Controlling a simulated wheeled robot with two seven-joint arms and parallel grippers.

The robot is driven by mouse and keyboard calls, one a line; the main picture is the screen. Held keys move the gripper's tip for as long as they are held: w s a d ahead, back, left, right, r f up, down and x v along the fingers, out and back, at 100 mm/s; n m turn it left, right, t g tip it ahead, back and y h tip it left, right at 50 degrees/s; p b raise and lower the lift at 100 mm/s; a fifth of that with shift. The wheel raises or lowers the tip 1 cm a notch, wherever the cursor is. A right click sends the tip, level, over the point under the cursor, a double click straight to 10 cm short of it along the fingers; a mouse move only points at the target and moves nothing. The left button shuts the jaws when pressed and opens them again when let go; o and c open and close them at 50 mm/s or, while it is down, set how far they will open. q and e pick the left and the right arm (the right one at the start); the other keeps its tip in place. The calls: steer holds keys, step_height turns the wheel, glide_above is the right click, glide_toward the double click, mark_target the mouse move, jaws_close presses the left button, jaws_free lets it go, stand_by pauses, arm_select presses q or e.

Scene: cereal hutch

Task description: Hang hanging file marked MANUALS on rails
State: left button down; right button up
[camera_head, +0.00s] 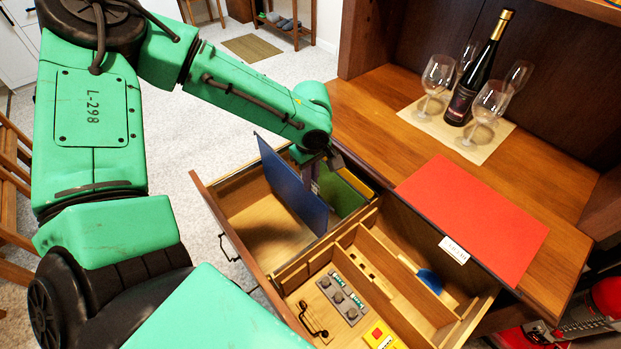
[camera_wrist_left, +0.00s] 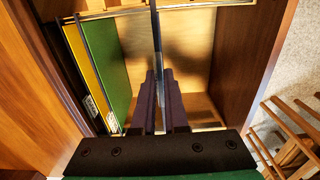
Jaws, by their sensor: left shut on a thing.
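My left gripper (camera_head: 312,172) is shut on the top edge of a blue hanging file (camera_head: 290,188). The file stands roughly upright, its lower part down inside the left compartment of the open drawer (camera_head: 222,220). In the left wrist view the file shows nearly edge-on (camera_wrist_left: 157,50) between the fingers (camera_wrist_left: 160,95). I cannot tell whether its hooks touch the rails. A green file (camera_wrist_left: 100,60) and a yellow file (camera_wrist_left: 83,65) hang beside it. A red file (camera_head: 475,215) lies flat on the hutch top, with a white label (camera_head: 453,249). I cannot read any label. My right gripper is out of view.
The drawer's other compartments hold a grey block with knobs (camera_head: 342,297), a yellow-red item (camera_head: 381,337) and a blue piece (camera_head: 430,281). A wine bottle (camera_head: 478,75) and several glasses stand on a mat (camera_head: 480,150) at the back. The compartment has bare room beside the blue file.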

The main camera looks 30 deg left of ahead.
mark_target(311, 205)
arm_select(q)
step_height(311, 205, down, 11)
steer(key=b, duration=0.9)
steer(key=shift+r, duration=0.1)
steer(key=c, duration=0.5)
jaws_free()
steer(key=shift+c, duration=0.2)
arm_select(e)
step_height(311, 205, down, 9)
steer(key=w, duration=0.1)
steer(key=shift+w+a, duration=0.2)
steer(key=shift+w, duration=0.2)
arm_select(q)
steer(key=shift+r, duration=0.15)
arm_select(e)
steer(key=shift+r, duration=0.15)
arm_select(q)
steer(key=shift+r+p, duration=2)
steer(key=shift+r, duration=0.4)
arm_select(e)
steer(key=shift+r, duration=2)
